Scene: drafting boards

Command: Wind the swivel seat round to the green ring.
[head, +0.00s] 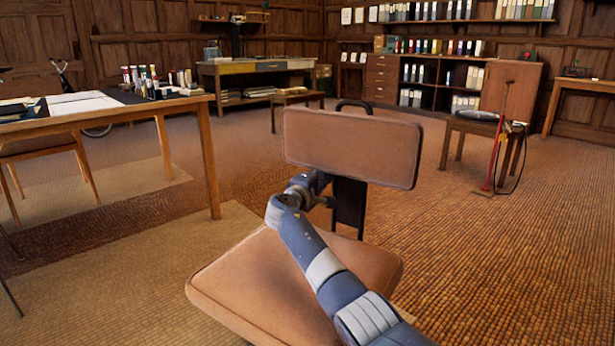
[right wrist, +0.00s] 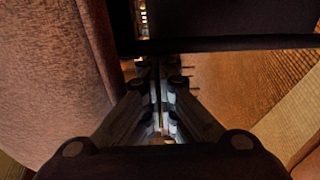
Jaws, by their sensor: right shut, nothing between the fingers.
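The swivel seat has a brown padded seat cushion (head: 240,285) in the foreground. Its brown backrest (head: 352,148) stands behind that on a dark upright support (head: 348,207), with a black loop handle (head: 353,104) on top. My right arm reaches across the cushion, and its gripper (head: 328,201) is beside the support, just below the backrest. In the right wrist view the gripper (right wrist: 158,75) is shut and empty. Brown padding (right wrist: 55,75) is at its left and a dark bar (right wrist: 220,43) lies across beyond the fingertips. Contact cannot be told. I see no green ring. My left gripper is out of view.
A drafting table (head: 110,121) with books and pots stands at the left. A low stool (head: 484,126) with a red upright tool (head: 497,150) beside it is at the right. Shelves (head: 430,85) and a workbench (head: 255,66) line the back. The floor between is open.

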